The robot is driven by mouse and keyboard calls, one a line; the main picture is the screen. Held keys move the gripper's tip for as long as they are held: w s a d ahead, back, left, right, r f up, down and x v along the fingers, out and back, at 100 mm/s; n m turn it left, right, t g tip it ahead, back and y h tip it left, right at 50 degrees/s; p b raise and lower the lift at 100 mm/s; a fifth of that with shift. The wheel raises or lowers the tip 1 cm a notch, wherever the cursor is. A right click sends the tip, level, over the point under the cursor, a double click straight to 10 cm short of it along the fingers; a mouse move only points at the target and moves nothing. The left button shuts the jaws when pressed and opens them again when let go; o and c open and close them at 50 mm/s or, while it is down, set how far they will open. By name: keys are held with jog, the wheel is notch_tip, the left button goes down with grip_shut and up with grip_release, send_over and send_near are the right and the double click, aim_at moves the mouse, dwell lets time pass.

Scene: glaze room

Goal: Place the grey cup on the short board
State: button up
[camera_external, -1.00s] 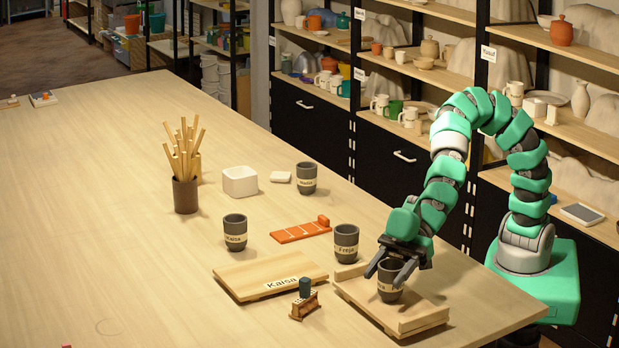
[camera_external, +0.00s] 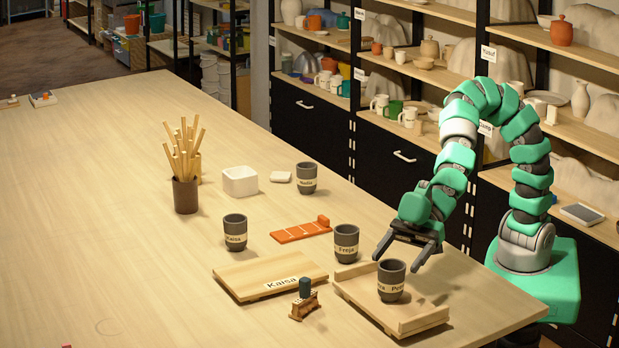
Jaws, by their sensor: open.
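A dark grey cup (camera_external: 391,281) with a pale name label stands upright on the right-hand wooden board (camera_external: 420,321), which has raised strips at its ends. My gripper (camera_external: 408,256) is open and empty, just above and behind this cup, apart from it. Another board (camera_external: 250,276), labelled "Kaisa", lies to the left with nothing on it. More dark grey cups stand on the table: one labelled "Freja" (camera_external: 346,242), one labelled "Kaisa" (camera_external: 235,232), and one further back (camera_external: 306,178). Which board is shorter is hard to judge.
An orange tray (camera_external: 300,231), a white square bowl (camera_external: 240,181), a white block (camera_external: 280,177) and a pot of sticks (camera_external: 185,195) are behind.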

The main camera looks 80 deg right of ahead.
jog(key=v, duration=0.7)
jog(key=w+d+r+m+t+h, duration=0.2)
jog(key=w+d+r+m+t, duration=0.1)
jog(key=w+d+r, duration=0.6)
jog(key=w+d+r+m+t+h, duration=0.25)
jog(key=w+d+r, duration=0.35)
jog(key=w+d, duration=0.5)
jog(key=s+d+r+m+t+h, duration=0.1)
jog(key=d+r+m+h, duration=0.3)
jog(key=d+r, duration=0.6)
jog(key=s+d+r+m+t+h, duration=0.1)
jog(key=d+r+m+t+h, duration=0.3)
jog(key=d+r, duration=0.7)
jog(key=d, duration=0.4)
jog(key=shift+s+r, duration=0.2)
jog(key=shift+s, duration=0.15)
